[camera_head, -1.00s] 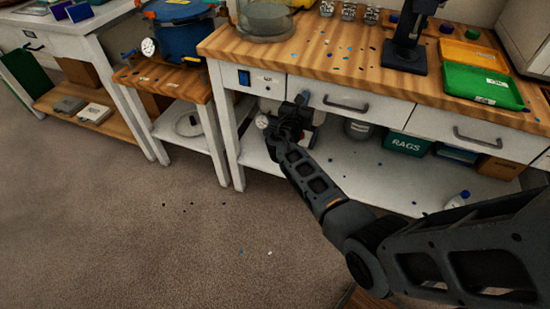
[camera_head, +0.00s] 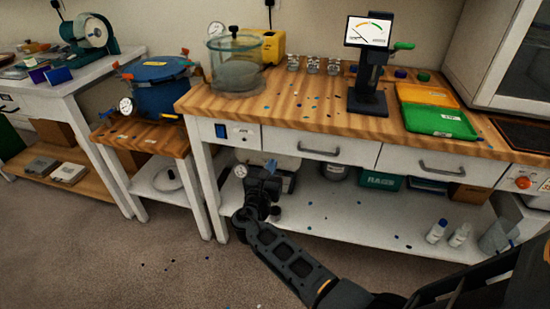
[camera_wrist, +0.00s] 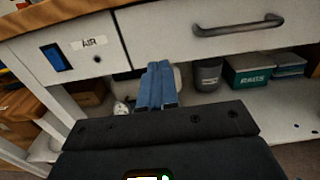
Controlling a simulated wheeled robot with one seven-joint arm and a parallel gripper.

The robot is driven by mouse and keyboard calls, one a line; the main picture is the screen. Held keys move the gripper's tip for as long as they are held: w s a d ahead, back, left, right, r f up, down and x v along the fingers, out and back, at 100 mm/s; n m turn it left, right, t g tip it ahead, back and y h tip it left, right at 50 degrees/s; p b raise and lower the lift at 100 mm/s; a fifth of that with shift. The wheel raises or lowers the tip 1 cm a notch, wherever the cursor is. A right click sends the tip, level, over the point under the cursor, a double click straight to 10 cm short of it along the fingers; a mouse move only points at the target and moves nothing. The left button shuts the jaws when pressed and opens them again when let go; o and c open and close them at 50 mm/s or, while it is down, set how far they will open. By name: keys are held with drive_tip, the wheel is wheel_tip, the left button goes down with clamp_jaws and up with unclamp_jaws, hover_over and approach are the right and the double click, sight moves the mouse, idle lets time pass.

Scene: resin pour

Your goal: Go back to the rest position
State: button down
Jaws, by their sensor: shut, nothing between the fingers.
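My gripper (camera_head: 269,166) is in front of the wooden-topped bench, just below its drawer front and above the lower shelf. Its blue fingers also show in the wrist view (camera_wrist: 157,86), close together with nothing between them. My dark arm reaches to it from the lower right in the head view. The gripper appears apart from the bench, though the exact gap cannot be told.
The bench top (camera_head: 290,105) holds a glass chamber (camera_head: 235,65), small jars, a gauge stand (camera_head: 368,75) and orange and green trays (camera_head: 440,120). A blue pressure pot (camera_head: 160,88) stands left. The lower shelf (camera_head: 350,215) has bins and bottles.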

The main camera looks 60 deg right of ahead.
drive_tip(key=shift+v, duration=2)
drive_tip(key=s+a+f+m+t+y, duration=0.2)
drive_tip(key=s+a+f+m+y, duration=0.25)
drive_tip(key=s+a, duration=0.45)
drive_tip(key=s+a+f+m+t+y, duration=0.25)
drive_tip(key=s+a+f+y, duration=0.35)
drive_tip(key=s, duration=0.4)
drive_tip(key=s+a+r+m+t+y, duration=0.1)
drive_tip(key=s+a+r+m+y, duration=0.1)
drive_tip(key=s+r+m, duration=0.3)
drive_tip(key=s+a+r+m+t+y, duration=0.2)
drive_tip(key=s+a+r+m, duration=0.3)
drive_tip(key=r, duration=0.7)
drive_tip(key=s+a+r+m+t+y, duration=0.1)
drive_tip(key=s+a+r+m, duration=0.3)
drive_tip(key=r, duration=0.4)
drive_tip(key=shift+s+r+m+y, duration=0.15)
drive_tip(key=shift+s+m+y, duration=0.35)
drive_tip(key=shift+s+y, duration=0.4)
drive_tip(key=shift+s, duration=0.1)
